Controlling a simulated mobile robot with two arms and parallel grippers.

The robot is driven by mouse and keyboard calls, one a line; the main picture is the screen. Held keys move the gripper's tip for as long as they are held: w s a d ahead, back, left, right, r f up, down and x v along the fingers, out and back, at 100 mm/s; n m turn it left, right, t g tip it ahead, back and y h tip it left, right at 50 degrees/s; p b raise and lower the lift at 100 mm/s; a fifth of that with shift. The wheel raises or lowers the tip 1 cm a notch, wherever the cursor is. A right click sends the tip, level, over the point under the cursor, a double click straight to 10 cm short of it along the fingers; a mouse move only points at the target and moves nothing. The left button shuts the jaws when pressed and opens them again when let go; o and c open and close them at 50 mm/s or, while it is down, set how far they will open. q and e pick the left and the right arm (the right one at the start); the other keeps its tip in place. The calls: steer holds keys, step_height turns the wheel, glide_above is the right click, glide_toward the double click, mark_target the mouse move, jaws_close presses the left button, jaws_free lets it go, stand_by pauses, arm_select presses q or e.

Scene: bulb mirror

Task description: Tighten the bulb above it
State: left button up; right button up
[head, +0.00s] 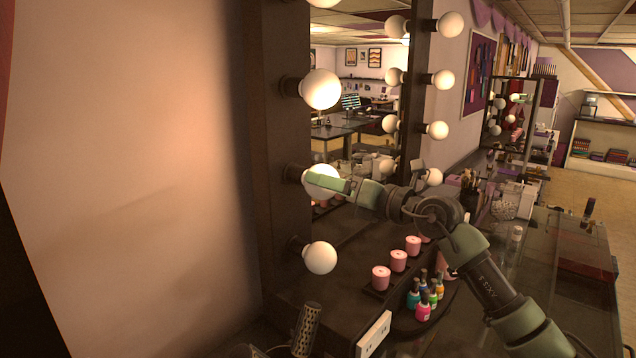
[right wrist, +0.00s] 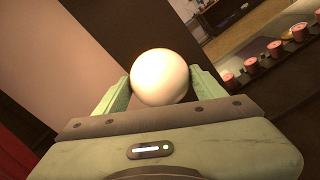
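A round white bulb (head: 318,193) sits in a socket on the dark mirror frame (head: 284,215), directly above the lowest bulb (head: 320,258) of that column. My right gripper (head: 326,183) reaches in from the right at this bulb, and one green finger crosses its front. In the right wrist view the bulb (right wrist: 160,76) sits between the two green fingers (right wrist: 163,85), which meet its sides, so the gripper appears shut on it. The bulb's base is hidden in this view. Another bulb (head: 321,89) is higher on the same column. My left gripper is not in view.
Below are pink candles (head: 381,278) and nail polish bottles (head: 422,306) on a dark tray. A white outlet box (head: 374,334) and a patterned cylinder (head: 306,330) stand at the front. The mirror reflects several bulbs. The wall at left is bare.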

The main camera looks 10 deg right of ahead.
steer(key=shift+r+p, duration=0.1)
steer(key=shift+p, duration=0.3)
steer(key=shift+c, duration=0.3)
steer(key=shift+m+p, duration=2.1)
steer(key=shift+p, duration=0.6)
steer(key=shift+m+p, duration=0.4)
steer(key=shift+p, duration=0.15)
steer(key=shift+m+p, duration=0.6)
steer(key=shift+p, duration=0.05)
steer(key=m, duration=0.4)
steer(key=m, duration=0.5)
